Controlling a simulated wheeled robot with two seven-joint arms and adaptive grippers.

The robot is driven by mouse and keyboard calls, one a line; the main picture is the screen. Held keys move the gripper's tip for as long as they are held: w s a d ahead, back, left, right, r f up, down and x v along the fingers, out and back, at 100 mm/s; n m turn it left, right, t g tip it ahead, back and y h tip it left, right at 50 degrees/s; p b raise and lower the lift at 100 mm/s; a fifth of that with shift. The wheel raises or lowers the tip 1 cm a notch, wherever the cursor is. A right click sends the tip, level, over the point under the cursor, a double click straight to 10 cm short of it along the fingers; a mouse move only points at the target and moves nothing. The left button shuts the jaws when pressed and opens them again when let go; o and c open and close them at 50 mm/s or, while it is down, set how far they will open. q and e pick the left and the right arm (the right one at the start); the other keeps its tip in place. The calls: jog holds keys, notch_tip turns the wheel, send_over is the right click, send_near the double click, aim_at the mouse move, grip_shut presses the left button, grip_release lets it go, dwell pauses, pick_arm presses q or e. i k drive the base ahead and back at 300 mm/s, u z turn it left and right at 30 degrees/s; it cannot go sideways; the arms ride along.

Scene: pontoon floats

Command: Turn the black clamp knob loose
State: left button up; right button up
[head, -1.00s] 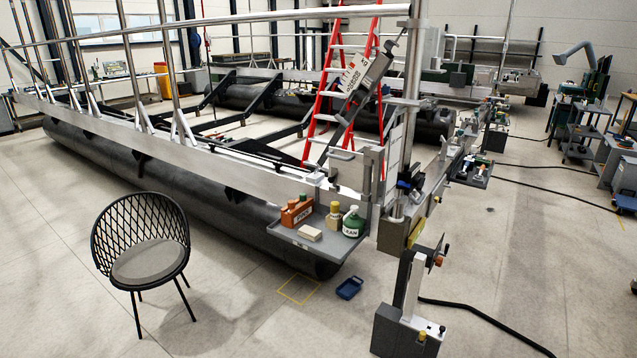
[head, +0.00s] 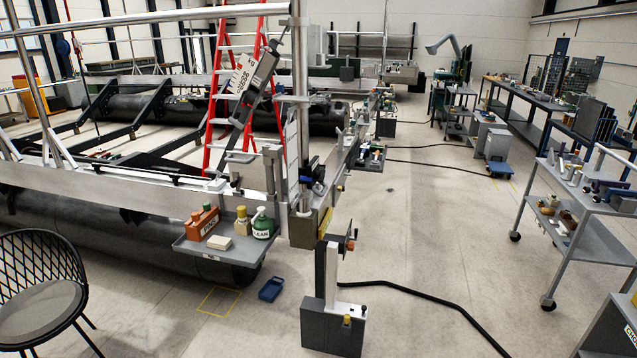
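Neither of my grippers is in view. A grey pedestal stand (head: 333,325) is on the floor just right of the picture's middle, below the end of the pontoon frame. A black and blue fitting (head: 309,181) is on the upright metal post (head: 300,110). I cannot tell from this distance which of these dark parts is the clamp knob, or how tight it is.
A grey tray (head: 205,248) with bottles hangs on the pontoon's end. A black chair (head: 40,290) stands at left. A blue box (head: 271,289) and a black hose (head: 420,295) lie on the floor. A cart (head: 585,240) is at right. Open floor (head: 440,240) lies between.

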aim_at(320, 177)
jog(key=z, duration=0.55)
jog(key=i, duration=0.75)
jog(key=z, duration=0.55)
jog(key=i, duration=0.8)
jog(key=u, duration=0.6)
jog(key=i, duration=0.75)
jog(key=u, duration=0.95)
jog(key=i, duration=0.25)
jog(key=u, duration=0.25)
